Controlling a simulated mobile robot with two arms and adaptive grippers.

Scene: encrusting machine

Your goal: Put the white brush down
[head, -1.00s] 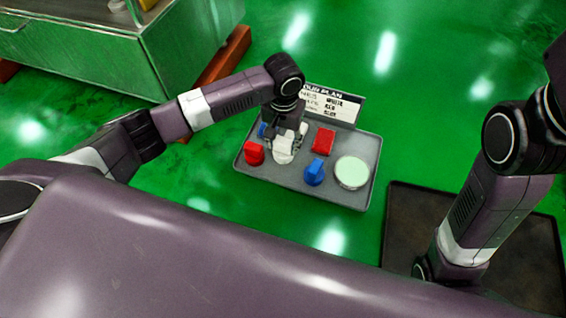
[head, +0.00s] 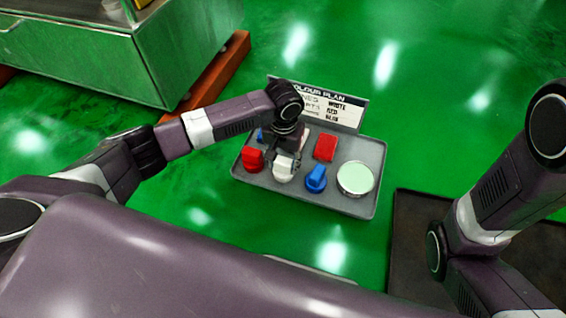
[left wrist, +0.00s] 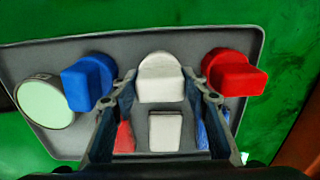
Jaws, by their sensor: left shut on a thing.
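The white brush (head: 284,170) is between the fingers of my left gripper (head: 285,158), in the front row of the grey tray (head: 350,206). It also shows in the left wrist view (left wrist: 160,78), upright between the two fingers. My left gripper is shut on it. It stands on the tray or just above it; I cannot tell which. A red brush (head: 253,160) is to its left and a blue brush (head: 316,178) to its right in the head view. My right gripper is out of the picture; only my right arm shows.
A red block (head: 325,147), a white block (left wrist: 165,130) and a partly hidden blue block (head: 261,135) lie behind. A round pale green tin (head: 355,178) sits at the tray's right. A colour plan sign (head: 335,108) stands at the back. A dark mat (head: 410,240) lies right.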

